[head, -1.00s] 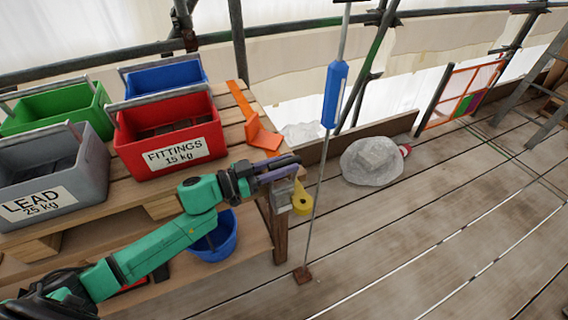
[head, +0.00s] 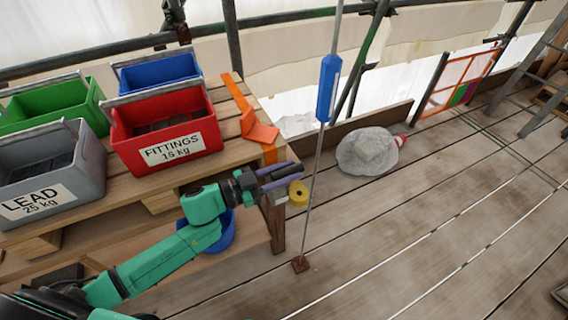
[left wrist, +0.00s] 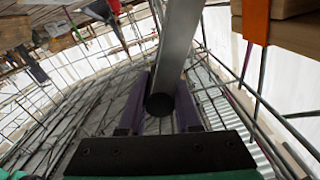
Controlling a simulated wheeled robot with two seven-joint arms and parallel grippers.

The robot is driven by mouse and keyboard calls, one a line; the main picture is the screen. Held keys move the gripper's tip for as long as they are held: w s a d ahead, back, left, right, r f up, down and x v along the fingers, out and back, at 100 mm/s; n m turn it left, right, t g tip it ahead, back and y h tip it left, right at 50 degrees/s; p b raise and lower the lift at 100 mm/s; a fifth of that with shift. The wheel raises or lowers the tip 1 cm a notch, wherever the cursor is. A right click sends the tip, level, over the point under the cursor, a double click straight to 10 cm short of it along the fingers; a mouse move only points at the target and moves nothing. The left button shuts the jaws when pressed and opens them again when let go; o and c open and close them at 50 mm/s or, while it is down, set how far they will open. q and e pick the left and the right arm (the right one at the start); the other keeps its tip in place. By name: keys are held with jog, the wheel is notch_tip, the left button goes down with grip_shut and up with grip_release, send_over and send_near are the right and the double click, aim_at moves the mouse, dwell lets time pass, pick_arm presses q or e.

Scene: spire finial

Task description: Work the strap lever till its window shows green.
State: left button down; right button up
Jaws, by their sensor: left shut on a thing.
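My left gripper (head: 294,173) is at the near right corner of the wooden bench, with its purple fingers pointing right. It is shut on a grey bar with a dark round end, which I take to be the strap lever (left wrist: 178,45); in the left wrist view the bar runs up from between the fingers (left wrist: 161,108). The orange strap (head: 236,92) crosses the bench top and goes over the corner beside an orange corner piece (head: 262,132). It also shows in the left wrist view (left wrist: 256,20). I cannot make out the window or its colour. My right gripper is out of view.
A thin pole with a blue sleeve (head: 327,88) stands close to the right. Red (head: 189,115), green, blue and grey crates fill the bench. A blue bucket (head: 222,238) is below. Deck boards lie open at right.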

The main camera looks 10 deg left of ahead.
pick_arm(q)
jog(key=c, duration=0.6)
grip_release()
jog(key=shift+a, duration=0.1)
jog(key=v, duration=1.4)
jog(key=shift+s, duration=0.2)
jog(key=shift+a+f, duration=0.1)
